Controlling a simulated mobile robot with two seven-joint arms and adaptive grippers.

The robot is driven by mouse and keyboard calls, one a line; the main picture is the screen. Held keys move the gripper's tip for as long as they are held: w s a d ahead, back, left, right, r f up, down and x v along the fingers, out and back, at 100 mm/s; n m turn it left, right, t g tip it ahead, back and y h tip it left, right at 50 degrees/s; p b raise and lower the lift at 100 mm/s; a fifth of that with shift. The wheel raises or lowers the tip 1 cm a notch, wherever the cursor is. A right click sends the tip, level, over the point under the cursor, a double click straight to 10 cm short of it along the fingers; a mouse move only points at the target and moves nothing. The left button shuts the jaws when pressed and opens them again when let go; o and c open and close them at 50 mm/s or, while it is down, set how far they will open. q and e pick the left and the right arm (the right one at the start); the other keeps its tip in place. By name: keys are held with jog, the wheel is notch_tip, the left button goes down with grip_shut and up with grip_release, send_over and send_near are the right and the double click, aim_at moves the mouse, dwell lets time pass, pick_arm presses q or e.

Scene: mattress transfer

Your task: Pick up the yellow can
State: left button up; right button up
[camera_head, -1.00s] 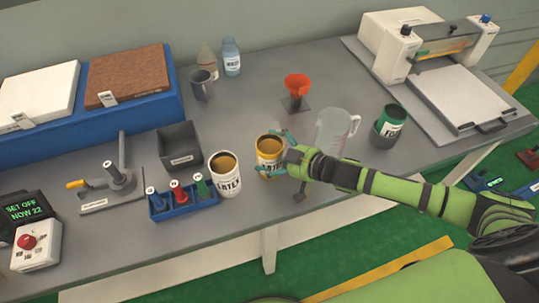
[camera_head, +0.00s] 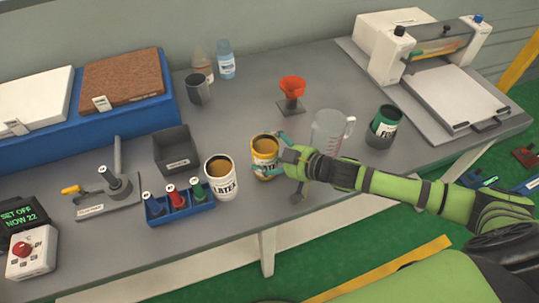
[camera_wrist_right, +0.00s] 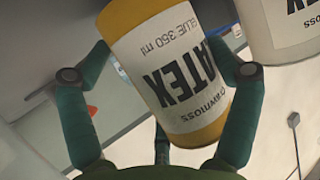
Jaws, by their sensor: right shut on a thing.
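The yellow can (camera_head: 264,158) with a white label stands upright, as far as I can see, over the grey bench, right beside the white LATEX can (camera_head: 221,178). My right gripper (camera_head: 280,158) reaches in from the right and is shut around the yellow can's sides. In the right wrist view the yellow can (camera_wrist_right: 165,75) sits between the green fingers, its label reading upside down. I cannot tell whether its base touches the bench. My left gripper is not in view.
A clear measuring jug (camera_head: 328,134) and a green can in a grey holder (camera_head: 378,138) stand right of my gripper. A red funnel (camera_head: 292,88) is behind. A blue rack (camera_head: 180,207) and grey bin (camera_head: 177,150) are left. Bare bench lies behind the cans.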

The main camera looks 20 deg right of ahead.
aim_at(269, 147)
jog(key=shift+r, duration=1.55)
jog(key=s+d+r+b, duration=0.1)
jog(key=s+d+r, duration=0.4)
jog(key=d, duration=0.4)
jog(key=shift+s+r, duration=0.35)
jog(key=shift+r, duration=0.45)
jog(key=shift+s+d+r, duration=0.2)
jog(key=shift+d+r, duration=0.05)
jog(key=shift+d, duration=0.2)
